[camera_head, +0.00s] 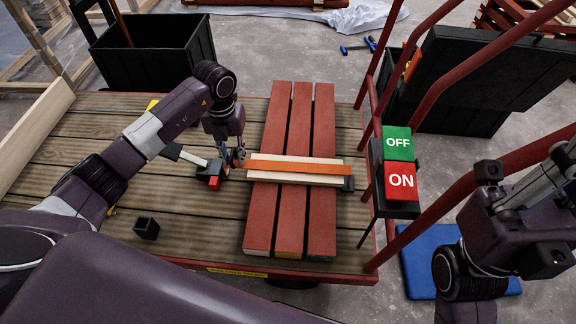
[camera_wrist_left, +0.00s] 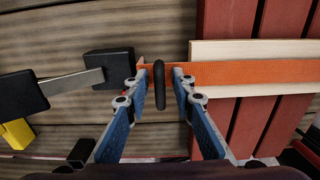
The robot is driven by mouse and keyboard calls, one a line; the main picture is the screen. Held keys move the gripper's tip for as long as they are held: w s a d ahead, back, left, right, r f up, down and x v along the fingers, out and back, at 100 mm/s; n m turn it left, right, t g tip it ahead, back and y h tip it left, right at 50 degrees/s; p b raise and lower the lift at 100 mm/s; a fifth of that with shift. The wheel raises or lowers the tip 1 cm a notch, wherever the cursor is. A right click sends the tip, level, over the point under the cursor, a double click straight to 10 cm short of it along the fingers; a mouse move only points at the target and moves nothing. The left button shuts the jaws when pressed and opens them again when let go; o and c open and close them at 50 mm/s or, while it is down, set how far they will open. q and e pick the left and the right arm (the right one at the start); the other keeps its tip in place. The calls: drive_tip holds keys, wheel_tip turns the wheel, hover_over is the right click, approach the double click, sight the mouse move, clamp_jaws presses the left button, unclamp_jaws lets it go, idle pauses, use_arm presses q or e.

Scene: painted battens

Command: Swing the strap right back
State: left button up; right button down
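The orange strap (camera_head: 310,168) lies across three red battens (camera_head: 291,225), along a pale wooden strip (camera_head: 265,179). It also shows in the left wrist view (camera_wrist_left: 245,73). A black upright loop (camera_wrist_left: 160,86) stands at its left end. My left gripper (camera_head: 236,157) is above that end. In the left wrist view its blue fingers (camera_wrist_left: 161,78) are apart, one on each side of the loop, with gaps showing. A lever with a black handle (camera_head: 172,151) lies left of the gripper, beside a red block (camera_head: 214,183). My right gripper is not clearly visible.
The battens rest on a plank deck (camera_head: 190,215) with a small black cup (camera_head: 146,228). A switch box with a green OFF (camera_head: 398,143) and red ON panel (camera_head: 401,182) stands right, by red rails. Black bins (camera_head: 150,50) stand behind. The front deck is mostly clear.

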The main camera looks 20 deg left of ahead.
use_arm(q)
drive_tip(key=shift+c, duration=0.2)
clamp_jaws()
